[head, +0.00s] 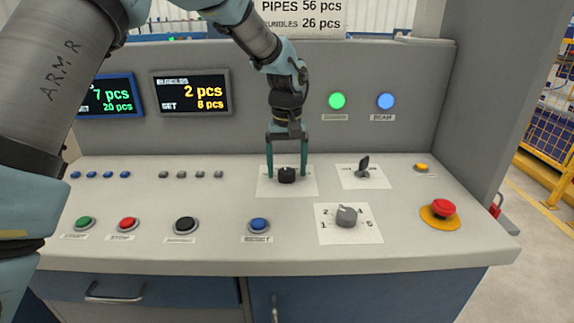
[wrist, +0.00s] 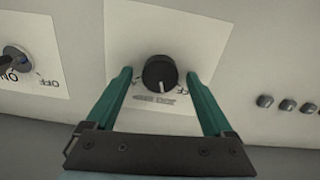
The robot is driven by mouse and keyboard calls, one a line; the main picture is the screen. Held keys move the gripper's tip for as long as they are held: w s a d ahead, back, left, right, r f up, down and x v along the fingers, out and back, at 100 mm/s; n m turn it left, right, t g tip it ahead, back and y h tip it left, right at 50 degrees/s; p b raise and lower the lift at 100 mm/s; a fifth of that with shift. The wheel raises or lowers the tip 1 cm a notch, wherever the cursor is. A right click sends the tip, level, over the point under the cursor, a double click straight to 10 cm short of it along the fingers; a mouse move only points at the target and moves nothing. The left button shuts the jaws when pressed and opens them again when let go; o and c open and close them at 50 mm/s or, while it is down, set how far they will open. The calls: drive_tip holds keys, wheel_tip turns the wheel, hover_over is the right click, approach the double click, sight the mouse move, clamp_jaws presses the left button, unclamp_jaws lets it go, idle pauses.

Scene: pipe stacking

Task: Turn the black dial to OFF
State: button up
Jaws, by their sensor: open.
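The black dial (head: 286,175) sits on a white label plate (head: 262,188) on the console top. In the wrist view the dial (wrist: 160,73) has a pale pointer line on its lower side, near the lettering. The letters on its plate are too blurred to read fully, though an "FF" shows to the right of the dial. My gripper (head: 287,172) points down over the dial with its two teal fingers apart, one on each side. In the wrist view my gripper (wrist: 160,82) is open, and gaps show between the fingers and the dial.
A lever switch (head: 363,168) with ON and OFF lettering stands to the right. A grey numbered knob (head: 347,215) is in front of it. A blue button (head: 258,225) and a red emergency button (head: 443,208) are nearby. Small grey buttons (head: 191,175) lie to the left.

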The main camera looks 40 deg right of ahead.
drive_tip(key=c, duration=1.4)
